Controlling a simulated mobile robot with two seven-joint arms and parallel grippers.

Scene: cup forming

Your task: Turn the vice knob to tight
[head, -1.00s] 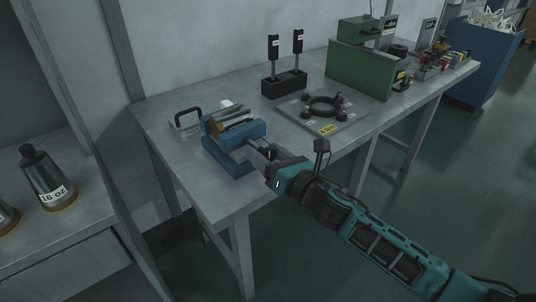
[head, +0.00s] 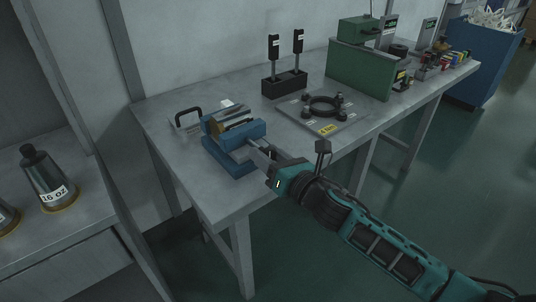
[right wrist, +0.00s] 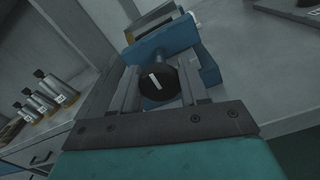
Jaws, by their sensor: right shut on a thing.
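The blue vice (head: 224,154) stands on the grey workbench near its left front corner, with a brown and yellowish piece between its jaws. My right gripper (head: 256,152) reaches the vice from the front right. In the right wrist view, the black round vice knob (right wrist: 158,88) with a white mark sits between the two fingers of my right gripper (right wrist: 158,86), which is shut on it. The white mark is tilted slightly off upright. In the head view the fingers hide the knob. My left gripper is not in view.
A black-handled piece (head: 187,117) lies behind the vice.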

